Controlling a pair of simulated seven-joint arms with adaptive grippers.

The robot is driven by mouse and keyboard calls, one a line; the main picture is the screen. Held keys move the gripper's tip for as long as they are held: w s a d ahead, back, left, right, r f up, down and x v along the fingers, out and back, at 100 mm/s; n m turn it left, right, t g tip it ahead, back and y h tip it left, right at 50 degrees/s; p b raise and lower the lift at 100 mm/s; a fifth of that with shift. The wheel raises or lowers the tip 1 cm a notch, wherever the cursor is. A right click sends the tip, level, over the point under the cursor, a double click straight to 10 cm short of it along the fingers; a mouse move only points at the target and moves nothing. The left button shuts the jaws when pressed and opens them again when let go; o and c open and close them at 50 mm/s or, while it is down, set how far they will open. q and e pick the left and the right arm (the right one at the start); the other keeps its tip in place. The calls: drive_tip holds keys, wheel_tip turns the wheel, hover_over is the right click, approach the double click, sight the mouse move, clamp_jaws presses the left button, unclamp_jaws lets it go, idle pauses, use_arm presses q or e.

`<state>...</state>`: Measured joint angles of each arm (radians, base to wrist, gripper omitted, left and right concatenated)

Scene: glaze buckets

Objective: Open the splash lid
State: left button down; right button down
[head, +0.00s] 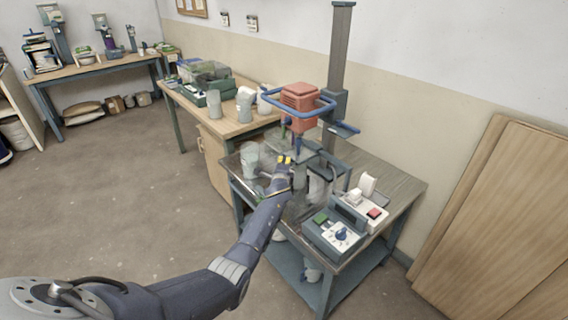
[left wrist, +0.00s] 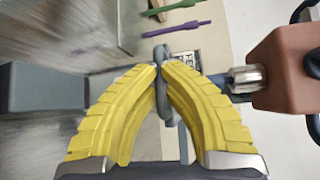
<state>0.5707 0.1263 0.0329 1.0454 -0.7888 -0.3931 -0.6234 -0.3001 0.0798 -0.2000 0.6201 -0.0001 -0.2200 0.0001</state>
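The splash lid (head: 305,185) looks like a clear, see-through cover around the bucket place under the red mixer head (head: 300,98); its outline is faint. My left gripper (head: 284,160) reaches over the front of the mixer table, with yellow fingertips at the cover's upper left side. In the left wrist view, the two yellow fingers (left wrist: 161,70) close together at their tips on a grey loop handle (left wrist: 162,52). The loop shows above and between the fingers. My arm hides part of the cover in the head view. My right gripper is not in view.
A grey mixer column (head: 338,95) stands behind the head. A control box (head: 336,232) with a blue knob sits at the table's front right. A wooden table (head: 232,127) with pale jugs stands behind. Boards (head: 500,225) lean at the right. The floor at left is clear.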

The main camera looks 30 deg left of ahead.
use_arm(q)
drive_tip(key=shift+d, duration=0.15)
drive_tip(key=s+d, duration=0.4)
drive_tip(key=d, duration=0.7)
drive_tip(key=shift+s, duration=0.4)
drive_tip(key=c, duration=2.1)
unclamp_jaws()
drive_tip(key=shift+o, duration=0.9)
drive_tip(key=shift+w, duration=0.1)
drive_tip(key=o, duration=0.4)
drive_tip(key=shift+a, duration=0.1)
drive_tip(key=shift+s, duration=0.2)
drive_tip(key=v, duration=1.1)
drive_tip(key=shift+s, duration=0.4)
